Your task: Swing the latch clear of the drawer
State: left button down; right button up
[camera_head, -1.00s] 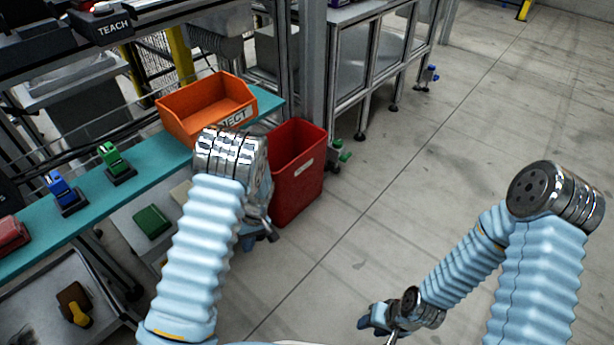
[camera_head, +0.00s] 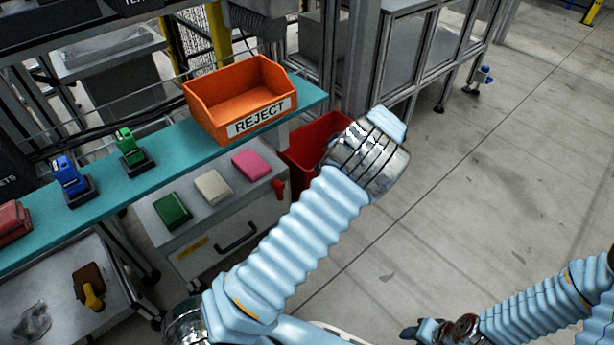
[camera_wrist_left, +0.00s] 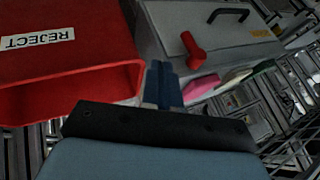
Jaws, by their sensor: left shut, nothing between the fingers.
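The red latch (camera_head: 279,188) sits at the upper right of the grey cabinet's drawer front (camera_head: 235,235), which has a black handle (camera_head: 237,237). The latch also shows in the left wrist view (camera_wrist_left: 193,50), just beyond my left gripper's fingertips (camera_wrist_left: 163,82). These dark blue fingers are together with nothing between them. I see a gap between them and the latch, but cannot judge its depth. In the head view my left arm hides its gripper. My right gripper (camera_head: 411,332) is low at the bottom right, small, its jaws unclear.
A red bin (camera_head: 309,150) marked REJECT in the wrist view stands right beside the cabinet. Green, cream and pink blocks (camera_head: 251,165) lie on the cabinet top. A teal shelf (camera_head: 185,150) with an orange reject tray (camera_head: 238,92) runs above. The floor to the right is clear.

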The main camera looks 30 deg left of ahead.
aim_at(279, 190)
pick_arm(q)
jog(key=s+a+f+b, duration=0.1)
jog(key=s+a+f, duration=0.4)
jog(key=a+f, duration=0.2)
jog(key=shift+s+a+f, duration=0.2)
jog(key=shift+s, duration=0.05)
pick_arm(e)
jog(key=shift+a+f, duration=0.1)
jog(key=shift+f, duration=0.5)
pick_arm(q)
jog(key=shift+f, duration=0.1)
pick_arm(e)
jog(key=shift+w+r, duration=0.1)
jog(key=shift+w, duration=0.25)
pick_arm(q)
jog(key=shift+s+f, duration=0.1)
pick_arm(e)
jog(key=shift+w+r, duration=0.1)
jog(key=shift+w, duration=0.35)
